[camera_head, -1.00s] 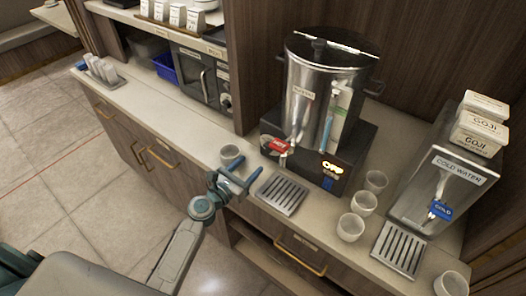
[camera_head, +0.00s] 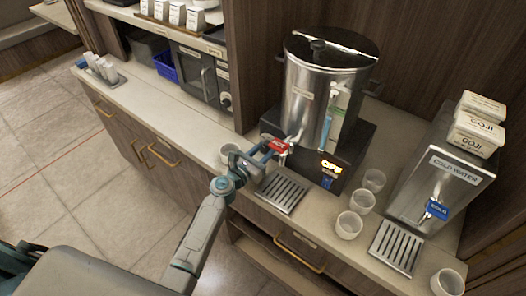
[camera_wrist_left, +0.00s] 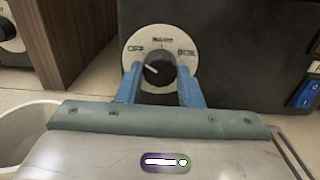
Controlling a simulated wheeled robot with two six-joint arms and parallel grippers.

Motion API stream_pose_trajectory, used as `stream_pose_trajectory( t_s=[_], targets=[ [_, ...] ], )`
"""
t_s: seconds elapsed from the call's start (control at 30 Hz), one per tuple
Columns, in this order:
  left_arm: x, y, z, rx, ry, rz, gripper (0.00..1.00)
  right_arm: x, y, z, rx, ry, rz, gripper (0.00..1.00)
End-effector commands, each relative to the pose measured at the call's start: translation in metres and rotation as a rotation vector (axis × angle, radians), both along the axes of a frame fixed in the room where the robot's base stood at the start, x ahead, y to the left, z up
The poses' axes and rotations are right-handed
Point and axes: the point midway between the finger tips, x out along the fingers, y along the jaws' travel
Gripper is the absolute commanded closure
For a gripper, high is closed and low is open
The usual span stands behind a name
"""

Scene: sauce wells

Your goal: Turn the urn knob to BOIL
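The urn (camera_head: 302,85) is a tall steel cylinder with a dark lid on a black base. Its knob (camera_wrist_left: 159,72) is black on a white dial (camera_wrist_left: 160,43) marked OFF at left and BOIL at right, with another small label at top. The knob's white mark points left and slightly up, towards OFF. My left gripper (camera_wrist_left: 160,82) has its two blue fingers apart, one on each side of the knob. I cannot tell if they touch it. In the head view, my left gripper (camera_head: 262,155) is at the urn base's front left and hides the knob. My right gripper is out of view.
A red-handled tap (camera_head: 278,147) is close to my left gripper. A drip tray (camera_head: 283,193) lies before the urn. A cup (camera_head: 229,156) stands left of the gripper. Several cups (camera_head: 349,225) and the cold water dispenser (camera_head: 415,190) stand to the right.

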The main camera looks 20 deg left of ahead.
Motion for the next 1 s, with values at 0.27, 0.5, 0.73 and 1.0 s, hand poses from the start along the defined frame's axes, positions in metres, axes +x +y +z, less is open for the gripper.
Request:
stream_pose_trajectory(
  t_s=[0.27,0.5,0.73,1.0],
  targets=[
    [0.000,0.000,0.000,0.009,-0.003,0.000,0.89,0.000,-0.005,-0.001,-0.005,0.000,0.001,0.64],
    [0.000,0.000,-0.002,0.089,-0.032,0.000,0.89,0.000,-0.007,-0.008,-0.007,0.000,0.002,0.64],
    [0.000,0.000,-0.003,0.255,-0.094,0.000,0.89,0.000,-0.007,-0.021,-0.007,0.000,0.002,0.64],
    [0.000,0.001,-0.003,0.496,-0.181,0.000,0.89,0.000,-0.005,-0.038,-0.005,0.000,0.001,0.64]
  ],
)
